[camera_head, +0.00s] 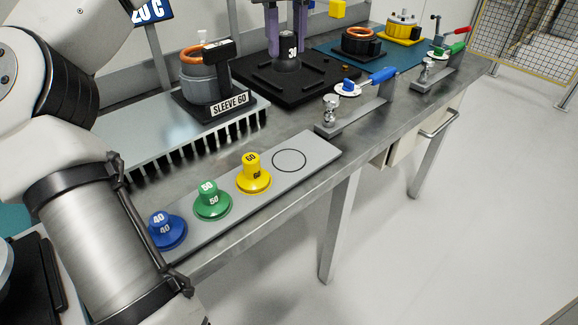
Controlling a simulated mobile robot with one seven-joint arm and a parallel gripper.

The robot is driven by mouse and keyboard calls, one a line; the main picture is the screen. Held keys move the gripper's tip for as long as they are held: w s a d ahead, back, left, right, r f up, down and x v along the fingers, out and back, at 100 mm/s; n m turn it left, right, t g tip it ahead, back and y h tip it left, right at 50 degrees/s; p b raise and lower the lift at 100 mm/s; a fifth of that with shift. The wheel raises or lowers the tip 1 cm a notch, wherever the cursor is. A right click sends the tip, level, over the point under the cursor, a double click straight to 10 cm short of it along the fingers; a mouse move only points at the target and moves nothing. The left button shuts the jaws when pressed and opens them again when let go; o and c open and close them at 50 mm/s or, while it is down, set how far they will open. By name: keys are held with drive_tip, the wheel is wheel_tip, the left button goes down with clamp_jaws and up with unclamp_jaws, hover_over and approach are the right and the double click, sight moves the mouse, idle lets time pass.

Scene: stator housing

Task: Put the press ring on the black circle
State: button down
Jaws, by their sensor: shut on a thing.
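The press ring (289,58) is a dark, knob-shaped piece marked 30. It is at the black plate (250,72) at the back; I cannot tell whether it rests there or is slightly raised. My gripper (288,42) shows as two purple fingers at the top edge, one on each side of the knob, shut on it. Its upper part is cut off. The black circle (289,160) is an empty outline on the right part of a grey strip (322,149). It lies to the right of the yellow ring.
On the strip stand a yellow ring (254,176), a green ring (212,203) and a blue ring (167,231). A clamp with blue handle (382,76) is right of the strip. My arm links fill the left.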

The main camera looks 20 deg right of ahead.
wheel_tip(320, 180, down, 20)
drive_tip(key=shift+s+d+r+b, duration=0.1)
drive_tip(key=shift+d+b, duration=0.05)
drive_tip(key=shift+b, duration=0.7)
drive_tip(key=shift+f, duration=0.25)
drive_tip(key=c, duration=1.1)
unclamp_jaws()
drive_tip(key=shift+r, duration=0.1)
wheel_tip(320, 180, up, 12)
drive_tip(key=shift+r+p, duration=0.1)
drive_tip(key=shift+p, duration=0.3)
drive_tip(key=shift+s, duration=0.1)
